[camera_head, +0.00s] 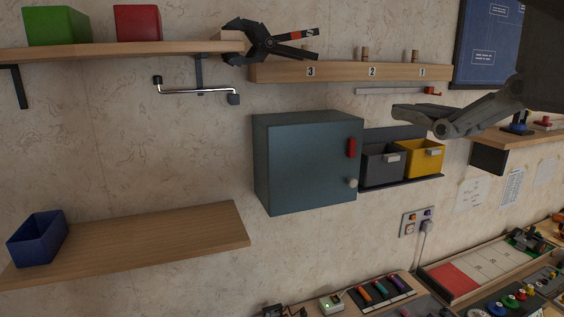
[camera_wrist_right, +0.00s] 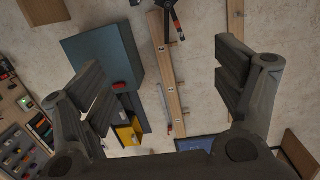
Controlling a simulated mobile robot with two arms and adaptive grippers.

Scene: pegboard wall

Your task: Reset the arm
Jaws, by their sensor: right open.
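My right gripper (camera_head: 402,112) reaches in from the upper right of the head view, in front of the pegged rail and the bins. In the right wrist view my right gripper (camera_wrist_right: 162,65) has its two fingers wide apart with nothing between them. The dark arm behind it fills the upper right corner of the head view. My left gripper and arm are not in view.
A teal cabinet (camera_head: 305,165) with a red handle hangs mid-wall beside grey (camera_head: 382,168) and yellow bins (camera_head: 425,160). A black clamp (camera_head: 265,43) sits at the upper shelf's end. The numbered rail (camera_head: 340,72) runs behind my gripper. A blue bin (camera_head: 38,240) stands lower left.

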